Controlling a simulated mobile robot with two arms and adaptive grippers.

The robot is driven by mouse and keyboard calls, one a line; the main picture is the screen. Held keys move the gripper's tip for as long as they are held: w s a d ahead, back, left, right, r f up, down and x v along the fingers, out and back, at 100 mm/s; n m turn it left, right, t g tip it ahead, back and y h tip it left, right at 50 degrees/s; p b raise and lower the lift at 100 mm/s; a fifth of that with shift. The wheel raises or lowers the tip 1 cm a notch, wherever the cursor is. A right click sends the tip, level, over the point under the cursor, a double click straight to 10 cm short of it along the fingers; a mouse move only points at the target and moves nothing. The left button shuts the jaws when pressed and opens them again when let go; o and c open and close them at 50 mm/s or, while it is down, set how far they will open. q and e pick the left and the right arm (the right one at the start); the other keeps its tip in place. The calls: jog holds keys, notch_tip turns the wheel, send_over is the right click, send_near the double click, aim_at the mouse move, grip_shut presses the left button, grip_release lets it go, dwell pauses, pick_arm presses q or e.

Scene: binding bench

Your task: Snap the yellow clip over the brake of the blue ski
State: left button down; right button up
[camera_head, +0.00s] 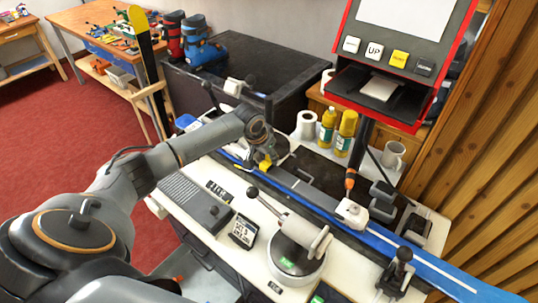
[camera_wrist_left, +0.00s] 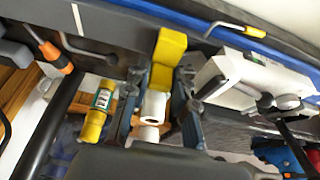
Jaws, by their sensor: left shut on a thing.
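The blue ski (camera_head: 452,281) lies diagonally along the bench, base side or top side unclear; its blue edge (camera_wrist_left: 190,14) crosses the top of the left wrist view. My left gripper (camera_head: 262,150) is over the ski's far part, shut on the yellow clip (camera_head: 265,163). In the left wrist view the clip (camera_wrist_left: 171,46) sticks out between the fingertips (camera_wrist_left: 164,80), close to the ski. A bent, yellow-ended arm (camera_wrist_left: 240,28), apparently part of the brake, lies beside the ski, apart from the clip. Clip contact with the ski cannot be told. My right gripper is not in view.
A white binding piece (camera_head: 351,213) sits on the ski. A lever device on a round base (camera_head: 297,262) stands in front. Yellow bottles (camera_head: 327,128), a paper roll (camera_head: 306,124) and a mug (camera_head: 393,155) stand behind. A red-framed panel (camera_head: 425,30) rises at the back right.

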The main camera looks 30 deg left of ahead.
pick_arm(q)
jog(key=shift+f, duration=0.55)
jog(key=shift+s+f, duration=0.15)
jog(key=c, duration=1)
grip_release()
jog(key=o, duration=0.5)
jog(key=shift+a, duration=0.1)
notch_tip(320, 180, up, 5)
jog(key=p, duration=0.5)
jog(key=shift+r, duration=0.2)
jog(key=shift+r+p, duration=0.7)
jog(key=shift+r, duration=1.65)
